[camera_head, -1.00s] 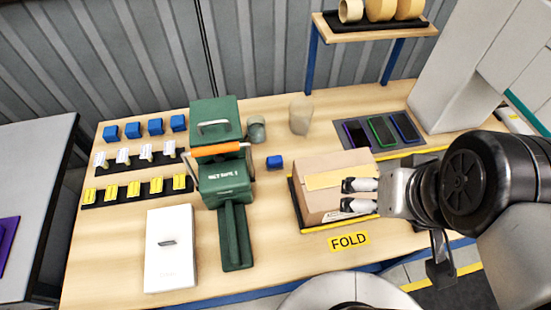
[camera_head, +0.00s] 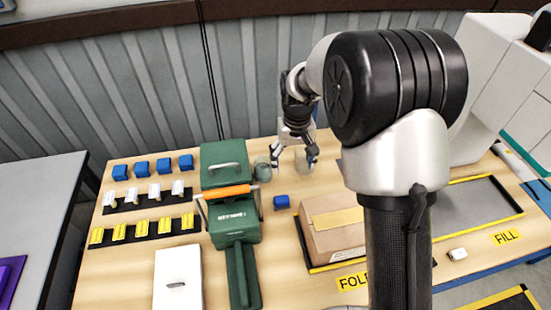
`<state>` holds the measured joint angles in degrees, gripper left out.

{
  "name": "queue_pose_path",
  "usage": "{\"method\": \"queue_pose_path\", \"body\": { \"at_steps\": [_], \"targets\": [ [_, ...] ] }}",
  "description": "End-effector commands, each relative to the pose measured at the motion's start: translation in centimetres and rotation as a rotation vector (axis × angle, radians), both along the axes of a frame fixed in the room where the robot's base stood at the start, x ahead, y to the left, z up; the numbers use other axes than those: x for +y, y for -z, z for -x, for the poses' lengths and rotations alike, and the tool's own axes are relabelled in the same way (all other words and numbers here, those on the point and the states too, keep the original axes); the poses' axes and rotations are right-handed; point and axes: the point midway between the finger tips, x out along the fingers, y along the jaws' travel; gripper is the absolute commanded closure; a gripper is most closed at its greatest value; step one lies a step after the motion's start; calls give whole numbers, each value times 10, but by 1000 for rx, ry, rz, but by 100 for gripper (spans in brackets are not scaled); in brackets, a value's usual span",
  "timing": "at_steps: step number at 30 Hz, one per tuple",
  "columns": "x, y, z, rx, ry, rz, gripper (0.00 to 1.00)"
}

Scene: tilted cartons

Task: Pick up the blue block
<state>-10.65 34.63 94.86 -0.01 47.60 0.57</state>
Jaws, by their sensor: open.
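A small blue block (camera_head: 281,201) lies alone on the wooden table, between the green machine and the carton. Several more blue blocks (camera_head: 142,170) stand in a row at the back left. My gripper (camera_head: 293,166) points down with its fingers spread and nothing held between them. In the picture it is just above and slightly right of the lone block, apart from it. Its height over the table is hard to tell. It partly covers a pale beige cup.
A green machine with an orange handle (camera_head: 226,191) stands left of the lone block, with a grey cup (camera_head: 262,169) behind the block. A cardboard carton (camera_head: 331,229) sits at its right. My arm hides part of the table right of the carton.

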Motion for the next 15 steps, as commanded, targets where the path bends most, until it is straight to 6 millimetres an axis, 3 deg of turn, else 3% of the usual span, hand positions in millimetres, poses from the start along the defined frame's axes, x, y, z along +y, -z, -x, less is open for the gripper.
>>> {"method": "queue_pose_path", "body": {
  "at_steps": [1, 3, 11, 15],
  "targets": [
    [6, 19, -6, 20, -8, 4, 27],
    [11, 38, -12, 33, -16, 7, 27],
    [18, 73, -18, 52, -24, 10, 27],
    [17, 102, -17, 54, -24, 11, 27]
  ]
}}
